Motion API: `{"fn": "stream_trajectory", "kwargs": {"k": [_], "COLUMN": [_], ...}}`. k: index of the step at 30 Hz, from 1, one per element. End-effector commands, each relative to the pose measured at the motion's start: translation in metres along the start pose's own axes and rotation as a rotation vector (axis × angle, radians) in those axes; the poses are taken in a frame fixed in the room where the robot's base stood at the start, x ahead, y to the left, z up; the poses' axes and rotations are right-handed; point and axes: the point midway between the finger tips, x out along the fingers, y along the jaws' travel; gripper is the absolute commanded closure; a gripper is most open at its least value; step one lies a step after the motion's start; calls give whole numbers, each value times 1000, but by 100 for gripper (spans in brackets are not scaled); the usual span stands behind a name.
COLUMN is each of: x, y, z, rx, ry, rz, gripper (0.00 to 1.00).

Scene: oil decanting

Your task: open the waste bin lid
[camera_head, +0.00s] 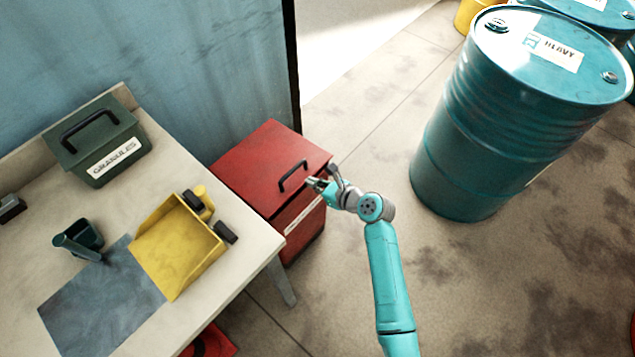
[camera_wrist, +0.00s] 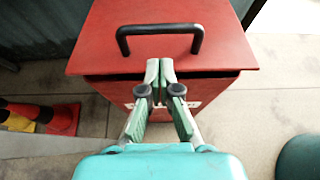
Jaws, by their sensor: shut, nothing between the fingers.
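The red waste bin (camera_head: 300,222) stands on the floor beside the table. Its flat red lid (camera_head: 245,165) is down, with a black bar handle (camera_head: 292,176) near the front edge. In the wrist view the lid (camera_wrist: 190,55) fills the upper middle, and the handle (camera_wrist: 160,32) lies beyond my fingertips. My gripper (camera_head: 313,183) is at the lid's front edge, right of the handle in the head view. In the wrist view my gripper (camera_wrist: 160,68) is shut and empty, its fingertips together over the front edge. I cannot tell whether they touch the lid.
The table (camera_head: 245,262) at the left holds a green granules box (camera_head: 110,148), a yellow dustpan (camera_head: 175,250) and a dark scoop (camera_head: 82,240). A teal drum (camera_head: 480,140) stands at the right. Open floor (camera_head: 375,125) lies between bin and drum. A traffic cone (camera_wrist: 62,118) shows in the wrist view.

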Motion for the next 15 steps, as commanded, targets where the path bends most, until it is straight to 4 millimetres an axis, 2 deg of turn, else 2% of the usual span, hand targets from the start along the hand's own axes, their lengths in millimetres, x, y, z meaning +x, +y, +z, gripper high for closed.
{"fn": "stream_trajectory", "kwargs": {"k": [6,10,15], "x": [37,50,58], "y": [0,0,0], "z": [1,1,1], "rx": [-1,0,0], "ry": [0,-1,-1], "rz": [1,1,0], "gripper": [100,100,100]}}
